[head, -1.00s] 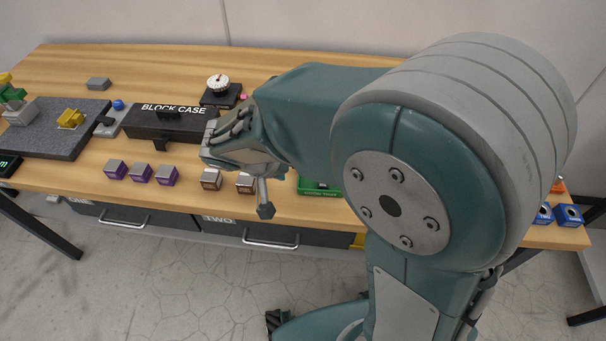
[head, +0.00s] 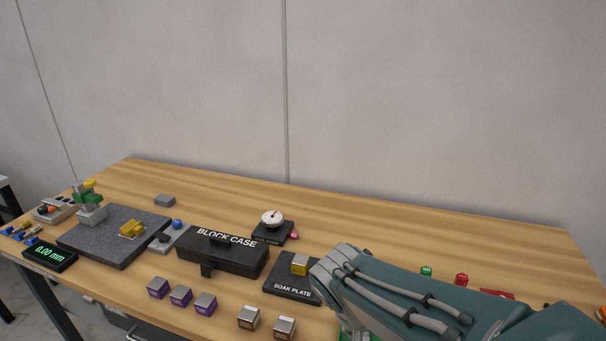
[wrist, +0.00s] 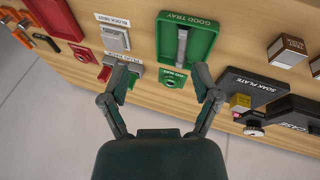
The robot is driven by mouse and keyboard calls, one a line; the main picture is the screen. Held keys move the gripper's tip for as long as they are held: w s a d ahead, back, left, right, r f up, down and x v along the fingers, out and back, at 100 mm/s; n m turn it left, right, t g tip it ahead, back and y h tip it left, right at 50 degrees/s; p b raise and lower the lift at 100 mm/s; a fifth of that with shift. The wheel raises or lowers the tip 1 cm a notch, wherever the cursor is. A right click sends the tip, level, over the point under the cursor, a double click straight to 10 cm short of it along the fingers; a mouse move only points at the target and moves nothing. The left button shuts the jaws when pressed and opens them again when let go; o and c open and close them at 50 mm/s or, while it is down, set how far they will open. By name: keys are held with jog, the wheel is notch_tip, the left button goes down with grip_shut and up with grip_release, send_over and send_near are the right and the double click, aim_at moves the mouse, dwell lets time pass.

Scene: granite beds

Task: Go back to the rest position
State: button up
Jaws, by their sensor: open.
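My gripper (wrist: 161,82) is open and empty in the wrist view, its two dark fingers spread apart. A small green plate (wrist: 173,80) shows between the fingers. In the head view my forearm crosses the lower right; the fingertips are not clearly seen there.
The black block case (head: 220,262) stands mid-bench, beside the soak plate (head: 284,289) with its yellow-topped block. A dial (head: 272,220) stands behind. Purple blocks (head: 181,296) line the front. The granite plate (head: 105,245) is left. The back right wood is clear.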

jog(key=s+d+r+n+t+y, duration=0.2)
jog(key=s+d+r+t+y, duration=0.1)
jog(key=s+r, duration=0.3)
jog(key=shift+s+d+r+y, duration=0.25)
jog(key=shift+s+y, duration=0.25)
jog(key=shift+s, duration=0.7)
dwell(0.6)
